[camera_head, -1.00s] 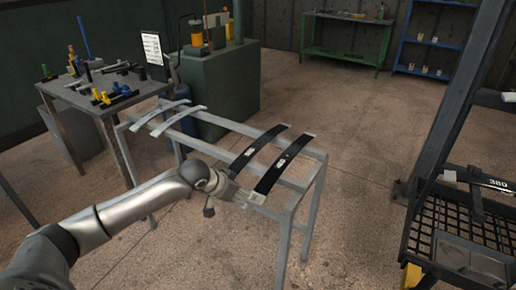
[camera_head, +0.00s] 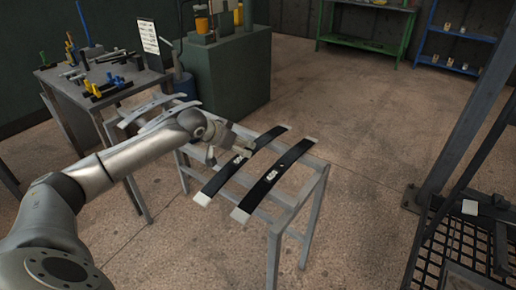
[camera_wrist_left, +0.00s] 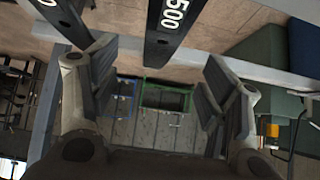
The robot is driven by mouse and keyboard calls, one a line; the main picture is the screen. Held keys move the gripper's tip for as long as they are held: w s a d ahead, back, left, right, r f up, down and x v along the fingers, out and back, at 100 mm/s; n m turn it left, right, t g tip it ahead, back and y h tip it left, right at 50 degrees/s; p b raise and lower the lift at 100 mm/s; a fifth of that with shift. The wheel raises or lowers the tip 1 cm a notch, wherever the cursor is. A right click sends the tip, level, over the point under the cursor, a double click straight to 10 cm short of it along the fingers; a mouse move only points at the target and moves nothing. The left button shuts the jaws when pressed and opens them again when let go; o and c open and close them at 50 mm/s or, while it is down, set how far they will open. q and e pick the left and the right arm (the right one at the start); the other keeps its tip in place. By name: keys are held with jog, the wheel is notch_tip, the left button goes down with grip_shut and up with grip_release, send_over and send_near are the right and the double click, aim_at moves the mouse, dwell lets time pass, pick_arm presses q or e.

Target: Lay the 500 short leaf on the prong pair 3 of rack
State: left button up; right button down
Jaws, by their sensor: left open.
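Two dark leaves with pale ends lie side by side across a grey stand in the head view. The left dark leaf, the 500 leaf (camera_head: 224,177), shows its number in the wrist view (camera_wrist_left: 170,28). My left gripper (camera_head: 243,149) is open beside this leaf's label. In the wrist view the open fingers (camera_wrist_left: 158,85) stand wide apart, with the 500 leaf's end between and beyond them. Whether they touch it I cannot tell. The rack (camera_head: 450,225) is at the right edge, partly cut off; its prong pair 3 cannot be made out. My right gripper is not in view.
The other dark leaf (camera_head: 270,181) lies close to the right. Two grey leaves (camera_head: 140,112) lie on the stand's left part, partly behind my arm. A tool table (camera_head: 105,82) stands at left, a green cabinet (camera_head: 230,80) behind. Floor between stand and rack is clear.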

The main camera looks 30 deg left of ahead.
aim_at(250, 150)
pick_arm(q)
jog(key=shift+w+f, duration=0.4)
jog(key=shift+w, duration=0.05)
jog(key=shift+w+d+f, duration=0.1)
jog(key=shift+w+f, duration=0.1)
jog(key=shift+f, duration=0.15)
jog(key=shift+x, duration=0.9)
jog(key=shift+w+f, duration=0.2)
jog(key=shift+f, duration=0.05)
jog(key=shift+w+f, duration=0.35)
jog(key=shift+f, duration=0.05)
jog(key=x, duration=0.3)
jog(key=shift+f, duration=0.15)
jog(key=shift+w+f, duration=0.45)
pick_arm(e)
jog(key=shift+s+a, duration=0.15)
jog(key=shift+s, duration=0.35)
